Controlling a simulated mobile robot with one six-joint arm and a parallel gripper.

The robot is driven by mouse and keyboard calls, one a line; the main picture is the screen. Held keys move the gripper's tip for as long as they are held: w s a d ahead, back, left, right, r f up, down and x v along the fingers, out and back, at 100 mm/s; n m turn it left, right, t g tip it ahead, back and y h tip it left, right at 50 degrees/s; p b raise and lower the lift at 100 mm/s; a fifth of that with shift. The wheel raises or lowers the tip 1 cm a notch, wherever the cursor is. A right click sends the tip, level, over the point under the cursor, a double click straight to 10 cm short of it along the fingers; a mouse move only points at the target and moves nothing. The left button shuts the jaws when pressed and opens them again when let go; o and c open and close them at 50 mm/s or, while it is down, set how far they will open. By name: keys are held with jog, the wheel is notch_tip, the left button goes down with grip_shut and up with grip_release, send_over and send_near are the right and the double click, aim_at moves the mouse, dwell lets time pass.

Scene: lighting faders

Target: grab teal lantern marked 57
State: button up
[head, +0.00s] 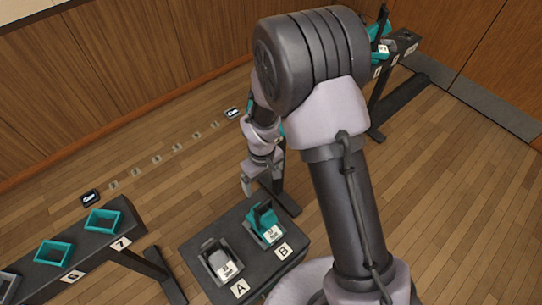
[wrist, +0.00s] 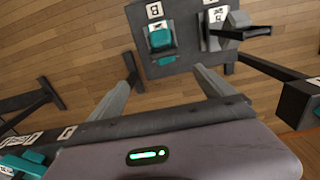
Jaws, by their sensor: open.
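A teal lantern (head: 263,220) stands in a grey holder behind the label B on the dark stand in the head view. It carries a small white tag whose number is too small to read. It also shows in the wrist view, where a teal block (wrist: 161,39) sits by the label B. My gripper (head: 261,186) is open and empty, above and behind the stand. In the wrist view my gripper (wrist: 168,80) has its two fingers spread apart, pointing toward the stand, with nothing between them.
A grey lantern (head: 219,264) stands beside it at label A. A bench at left (head: 70,250) holds teal trays near labels 6 and 7. Another bench (head: 398,55) at the back right holds teal and grey items. Small dark markers lie on the wooden floor.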

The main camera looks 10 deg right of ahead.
aim_at(265, 204)
jog(key=f+b, duration=0.1)
jog(key=f, duration=0.3)
jog(key=s+f+b, duration=0.1)
jog(key=f+b, duration=0.1)
jog(key=f, duration=0.2)
jog(key=f+b, duration=0.1)
jog(key=f, duration=0.3)
jog(key=shift+s+d+f+b, duration=0.1)
jog(key=shift+s+f+b, duration=0.1)
jog(key=shift+b, duration=0.2)
jog(key=f+b, duration=0.1)
jog(key=f, duration=0.1)
jog(key=f+b, duration=0.2)
jog(key=f, duration=0.1)
jog(key=shift+w+a+f, duration=0.1)
jog(key=shift+a+f, duration=0.2)
jog(key=shift+f, duration=0.05)
jog(key=shift+r, duration=0.2)
grip_shut()
